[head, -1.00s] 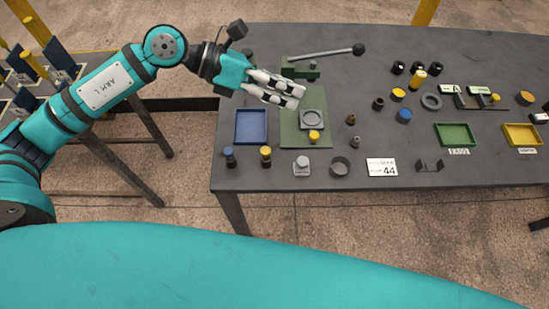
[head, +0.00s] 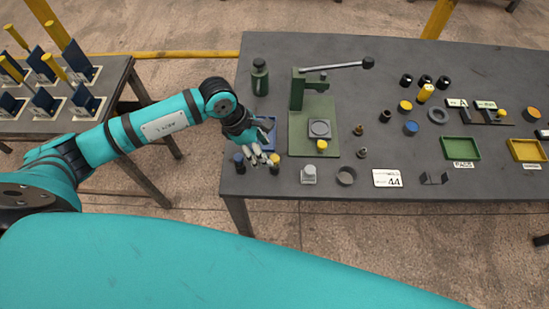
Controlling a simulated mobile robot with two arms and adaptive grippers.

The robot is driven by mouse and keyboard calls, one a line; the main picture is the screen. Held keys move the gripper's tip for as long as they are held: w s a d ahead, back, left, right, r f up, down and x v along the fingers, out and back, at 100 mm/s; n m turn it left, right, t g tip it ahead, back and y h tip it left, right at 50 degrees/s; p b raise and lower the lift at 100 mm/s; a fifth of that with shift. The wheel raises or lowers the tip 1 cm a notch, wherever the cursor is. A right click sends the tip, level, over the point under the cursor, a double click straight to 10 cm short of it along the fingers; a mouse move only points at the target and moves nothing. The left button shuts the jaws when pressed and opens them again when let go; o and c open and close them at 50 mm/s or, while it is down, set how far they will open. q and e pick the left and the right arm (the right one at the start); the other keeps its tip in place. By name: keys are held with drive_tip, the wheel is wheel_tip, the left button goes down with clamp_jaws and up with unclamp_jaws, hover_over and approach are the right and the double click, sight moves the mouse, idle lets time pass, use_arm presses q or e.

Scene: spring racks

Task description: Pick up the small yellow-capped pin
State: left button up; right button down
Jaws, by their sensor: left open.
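Whether a finger touches the pin I cannot tell. My right gripper is not in view.
A blue tray (head: 271,125) lies partly hidden behind my left gripper. A green press (head: 297,92) with a yellow-topped piece (head: 322,146) stands to the right. A grey-capped block (head: 309,174) and a dark ring (head: 346,176) sit along the front edge.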

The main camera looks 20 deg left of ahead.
sight(273, 158)
use_arm(q)
drive_tip(key=p+x, duration=0.1)
drive_tip(key=x, duration=0.1)
drive_tip(key=d+p+x, duration=0.1)
drive_tip(key=x, duration=0.2)
drive_tip(key=shift+w+p, duration=0.2)
drive_tip(key=shift+p, duration=0.1)
drive_tip(key=shift+d+f, duration=0.15)
drive_tip(key=shift+f, duration=0.35)
drive_tip(key=shift+w, duration=0.1)
clamp_jaws()
